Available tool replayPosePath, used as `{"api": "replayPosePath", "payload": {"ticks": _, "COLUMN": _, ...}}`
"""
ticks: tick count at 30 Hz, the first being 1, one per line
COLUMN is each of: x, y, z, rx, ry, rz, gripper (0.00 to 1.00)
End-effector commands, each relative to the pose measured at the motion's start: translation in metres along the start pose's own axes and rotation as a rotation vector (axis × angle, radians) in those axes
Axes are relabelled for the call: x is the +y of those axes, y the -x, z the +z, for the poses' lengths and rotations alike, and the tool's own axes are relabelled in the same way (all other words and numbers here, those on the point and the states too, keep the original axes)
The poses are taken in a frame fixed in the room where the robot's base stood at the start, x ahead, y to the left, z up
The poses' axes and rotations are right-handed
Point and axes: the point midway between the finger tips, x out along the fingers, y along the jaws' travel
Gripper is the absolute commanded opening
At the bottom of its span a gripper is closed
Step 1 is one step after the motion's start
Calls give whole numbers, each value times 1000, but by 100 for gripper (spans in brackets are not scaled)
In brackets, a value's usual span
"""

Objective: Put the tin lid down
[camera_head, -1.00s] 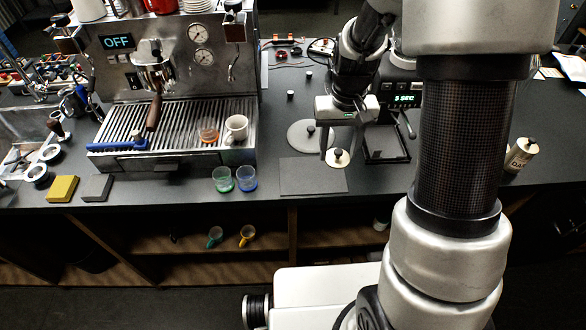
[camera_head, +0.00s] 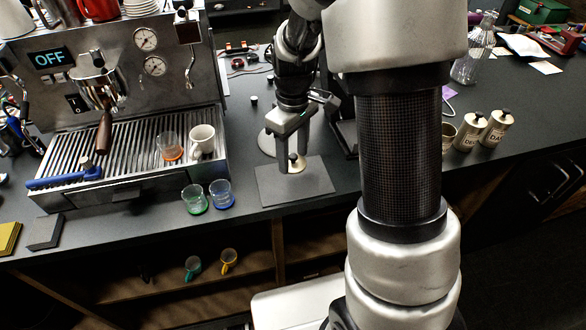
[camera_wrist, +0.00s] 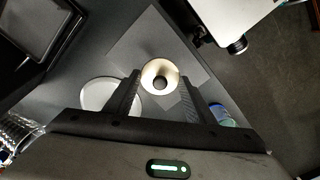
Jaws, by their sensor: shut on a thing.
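The tin lid is a small cream disc with a dark knob; it is at my fingertips in the head view (camera_head: 298,167) and between the fingers in the wrist view (camera_wrist: 151,70). My gripper (camera_head: 291,152) points down and is shut on the lid. The lid is over the back part of a flat dark grey mat (camera_head: 290,190), which also shows in the wrist view (camera_wrist: 140,42). I cannot tell whether the lid touches the mat.
A pale round disc (camera_head: 266,143) lies behind the mat at left. Green (camera_head: 194,200) and blue (camera_head: 222,194) cups stand left of the mat, near the counter edge. An espresso machine (camera_head: 130,120) is further left. An open-looking tin (camera_head: 448,134) and lidded tins (camera_head: 468,132) stand right.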

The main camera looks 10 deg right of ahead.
Motion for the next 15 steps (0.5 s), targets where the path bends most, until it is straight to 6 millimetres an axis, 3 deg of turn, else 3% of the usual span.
{"api": "replayPosePath", "payload": {"ticks": 15, "x": 0, "y": -56, "z": 0, "rx": -1, "ry": -4, "rz": -1, "gripper": 28}}
